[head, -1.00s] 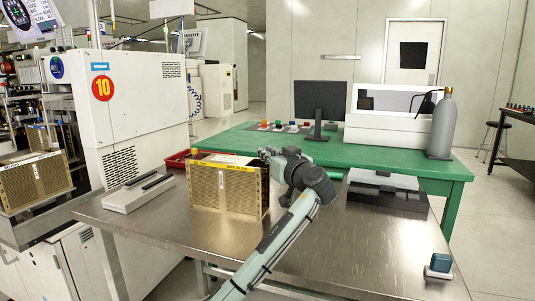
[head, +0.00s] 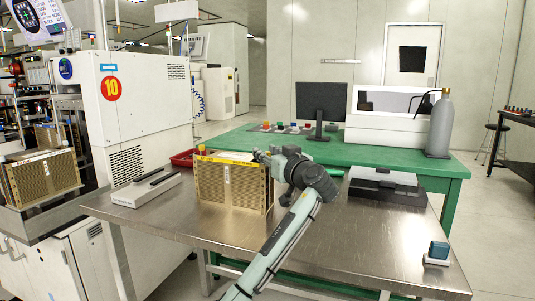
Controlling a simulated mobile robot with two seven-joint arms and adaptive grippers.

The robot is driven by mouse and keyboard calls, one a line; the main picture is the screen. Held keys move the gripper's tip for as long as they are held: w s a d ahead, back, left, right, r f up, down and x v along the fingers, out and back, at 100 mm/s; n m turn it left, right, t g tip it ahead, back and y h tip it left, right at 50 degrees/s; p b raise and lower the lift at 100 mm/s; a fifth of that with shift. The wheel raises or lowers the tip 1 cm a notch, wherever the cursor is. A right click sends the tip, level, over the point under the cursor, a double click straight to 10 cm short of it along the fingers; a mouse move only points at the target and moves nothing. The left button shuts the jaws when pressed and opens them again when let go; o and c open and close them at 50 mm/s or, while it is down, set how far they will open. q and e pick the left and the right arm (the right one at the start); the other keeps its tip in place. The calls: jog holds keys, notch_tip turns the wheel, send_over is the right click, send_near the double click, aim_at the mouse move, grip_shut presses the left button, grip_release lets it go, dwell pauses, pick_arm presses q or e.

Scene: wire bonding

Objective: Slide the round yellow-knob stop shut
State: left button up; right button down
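A brown magazine box (head: 232,187) with a yellow band along its top edge stands upright on the steel table. A small round yellow knob (head: 202,150) shows at its top left corner. It is too small to tell how the stop sits. My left gripper (head: 259,156) is at the top right end of the box, at the other end from the knob. Its fingertips are small and partly hidden, so I cannot tell whether they are open or touch the box. My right gripper is not in view.
On the steel table (head: 340,237) a grey-white bar fixture (head: 147,190) lies left of the box. A black and grey case (head: 388,187) and a small blue block (head: 438,252) are to the right. Another brown box (head: 42,179) sits at the machine. The table's front middle is clear.

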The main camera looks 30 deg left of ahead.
pick_arm(q)
jog(key=v, duration=1.2)
